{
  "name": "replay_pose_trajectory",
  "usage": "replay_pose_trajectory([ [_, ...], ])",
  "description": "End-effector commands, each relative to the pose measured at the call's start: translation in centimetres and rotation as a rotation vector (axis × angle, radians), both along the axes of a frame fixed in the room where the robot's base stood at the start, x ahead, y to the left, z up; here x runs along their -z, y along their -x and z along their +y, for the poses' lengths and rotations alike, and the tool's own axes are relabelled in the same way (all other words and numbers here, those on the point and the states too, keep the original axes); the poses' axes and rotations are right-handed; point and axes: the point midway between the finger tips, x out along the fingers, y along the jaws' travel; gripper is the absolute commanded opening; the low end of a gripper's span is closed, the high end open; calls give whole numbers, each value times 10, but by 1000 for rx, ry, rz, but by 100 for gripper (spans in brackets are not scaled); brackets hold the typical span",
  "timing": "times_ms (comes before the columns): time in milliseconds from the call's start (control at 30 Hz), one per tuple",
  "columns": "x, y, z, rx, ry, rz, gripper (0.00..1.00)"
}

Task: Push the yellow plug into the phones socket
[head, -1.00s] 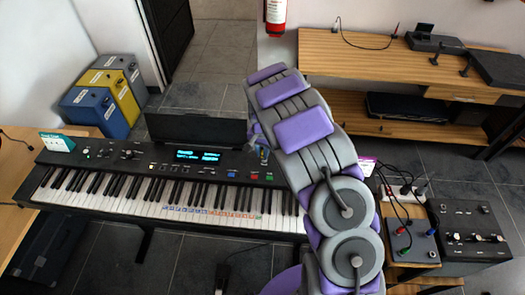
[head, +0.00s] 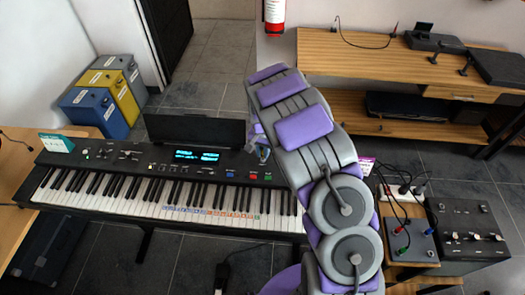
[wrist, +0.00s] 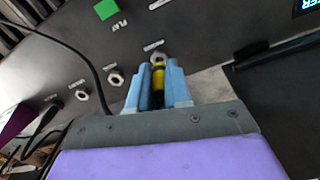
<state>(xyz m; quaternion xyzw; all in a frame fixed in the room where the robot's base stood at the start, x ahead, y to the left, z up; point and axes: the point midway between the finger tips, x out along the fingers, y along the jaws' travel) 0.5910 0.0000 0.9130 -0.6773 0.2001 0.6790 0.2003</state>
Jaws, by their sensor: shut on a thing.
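In the wrist view my gripper (wrist: 158,85) has its blue fingers closed around the yellow plug (wrist: 157,76). The label above the socket is too small to read. Two more ringed sockets, a nearer one (wrist: 115,78) and a farther one (wrist: 82,96), lie to the left. In the head view the gripper (head: 262,152) is by the right end of the keyboard (head: 150,185), partly hidden by my arm.
A black cable (wrist: 97,75) loops past the sockets at left in the wrist view. A black block (wrist: 285,95) lies at right. In the head view, boxes with cables (head: 410,240) stand right of my arm, and a wooden shelf (head: 350,60) is behind.

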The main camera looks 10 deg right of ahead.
Motion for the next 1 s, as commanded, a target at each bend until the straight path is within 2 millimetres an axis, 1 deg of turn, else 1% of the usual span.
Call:
replay_pose_trajectory([
  [1000, 17, 0, 0, 0, 0, 1, 0],
])
